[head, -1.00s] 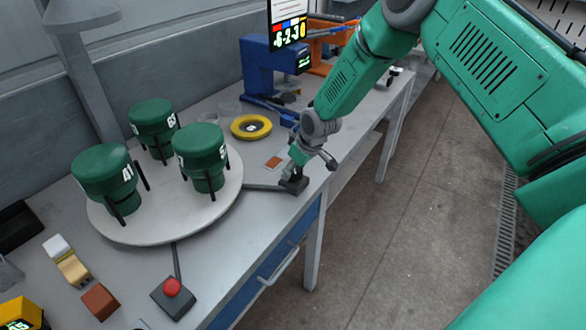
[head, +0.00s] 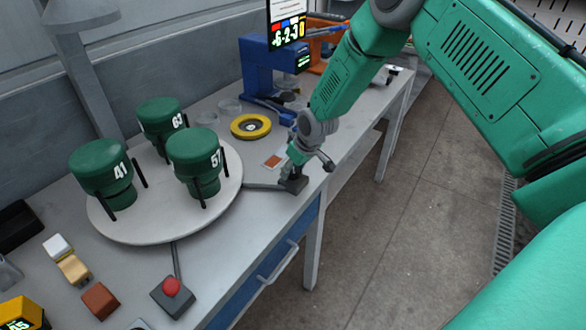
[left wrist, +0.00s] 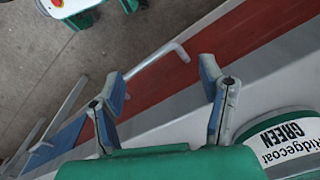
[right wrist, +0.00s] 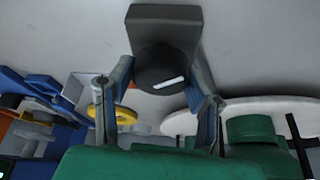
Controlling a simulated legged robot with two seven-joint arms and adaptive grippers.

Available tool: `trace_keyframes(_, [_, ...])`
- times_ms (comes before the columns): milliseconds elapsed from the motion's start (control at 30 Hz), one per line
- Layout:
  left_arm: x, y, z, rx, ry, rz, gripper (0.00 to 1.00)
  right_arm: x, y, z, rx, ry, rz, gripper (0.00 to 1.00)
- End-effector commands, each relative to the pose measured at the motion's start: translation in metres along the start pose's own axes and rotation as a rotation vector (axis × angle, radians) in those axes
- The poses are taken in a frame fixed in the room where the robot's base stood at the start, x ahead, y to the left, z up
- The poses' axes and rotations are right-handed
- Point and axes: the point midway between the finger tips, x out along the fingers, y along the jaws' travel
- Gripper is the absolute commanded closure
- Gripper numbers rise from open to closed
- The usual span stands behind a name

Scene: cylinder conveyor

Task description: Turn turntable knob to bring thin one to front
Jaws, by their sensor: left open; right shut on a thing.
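The round white turntable (head: 150,225) bears three dark green capped cylinders, marked 41 (head: 98,165), 63 (head: 160,118) and 57 (head: 193,155). 63 stands at the back, 41 at the left and 57 at the right; I cannot tell clearly which is thinnest. The black knob (right wrist: 160,70), with a white mark, sits on a dark block at the table edge, right of the turntable. My right gripper (head: 292,178) is shut on the knob, with fingers on both sides in the right wrist view. My left gripper (left wrist: 165,90) is open and empty, seen only in its wrist view.
A red button (head: 172,286) on a dark box stands in front of the turntable. A yellow ring (head: 251,126) and a blue device (head: 265,70) lie behind my right gripper. Small blocks (head: 100,300) lie at front left. A labelled can (left wrist: 285,145) is near my left gripper.

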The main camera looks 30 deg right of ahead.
Motion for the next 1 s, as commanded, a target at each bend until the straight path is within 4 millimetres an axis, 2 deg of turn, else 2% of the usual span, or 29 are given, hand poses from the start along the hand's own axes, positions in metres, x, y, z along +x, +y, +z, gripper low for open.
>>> trace_keyframes(1000, [-0.0004, 0.0, 0.0, 0.0, 0.0, 0.0, 0.36, 0.0016, -0.0009, 0.0017, 0.033, -0.003, 0.013, 0.84])
